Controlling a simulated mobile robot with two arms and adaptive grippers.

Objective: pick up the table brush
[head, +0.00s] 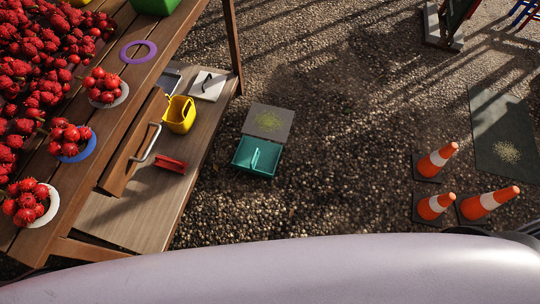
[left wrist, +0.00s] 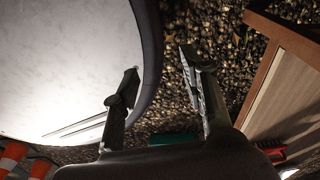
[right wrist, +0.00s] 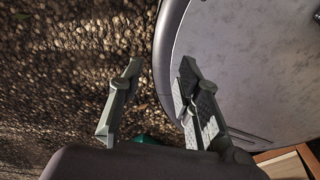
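A small red brush (head: 170,163), which looks like the table brush, lies on the lower wooden shelf (head: 130,215) of the fruit stand in the head view. A red piece that looks like the same brush (left wrist: 272,152) shows at the lower right of the left wrist view, partly cut off by my gripper's body. My left gripper (left wrist: 159,63) is open and empty, above the gravel beside my base. My right gripper (right wrist: 160,66) is open and empty, also over gravel beside my base. Neither gripper shows in the head view.
A yellow bucket (head: 180,115) and a drawer with a metal handle (head: 151,142) are near the brush. Fruit bowls (head: 72,152) line the upper counter. A teal tray (head: 257,157) lies on the gravel.

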